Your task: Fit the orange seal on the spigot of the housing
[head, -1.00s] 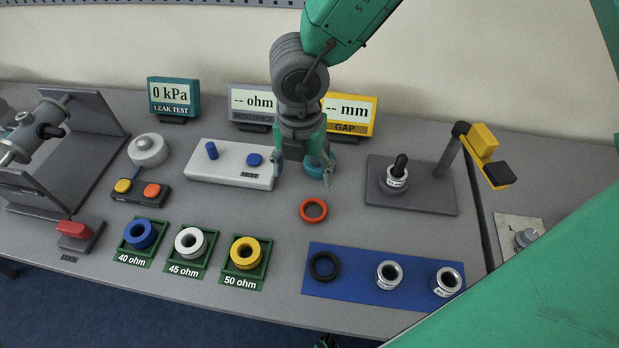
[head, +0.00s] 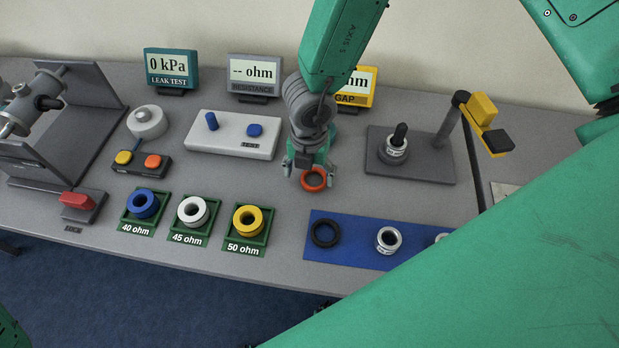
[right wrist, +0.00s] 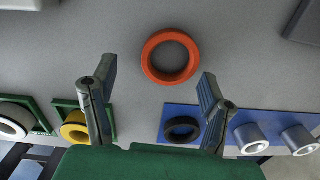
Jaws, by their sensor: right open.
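The orange seal (head: 315,189) is a ring lying flat on the grey table; the right wrist view shows it whole (right wrist: 148,58). My right gripper (head: 309,171) is above the seal, its fingers spread and empty. In the right wrist view, the open right gripper (right wrist: 157,70) has the seal just beyond its fingertips, apparently not touching it. A grey pipe-like body (head: 28,108), which looks like the housing, sits in a dark bracket at the far left. I cannot make out for certain which of its ends is the spigot. My left gripper is not in view.
A blue mat (head: 365,257) near the front edge holds a black ring (head: 325,243) and metal collars. Green trays hold blue, white and yellow rings (head: 249,222). A white test box (head: 232,146) stands behind, left of the gripper. A gap gauge stand (head: 430,165) is at right.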

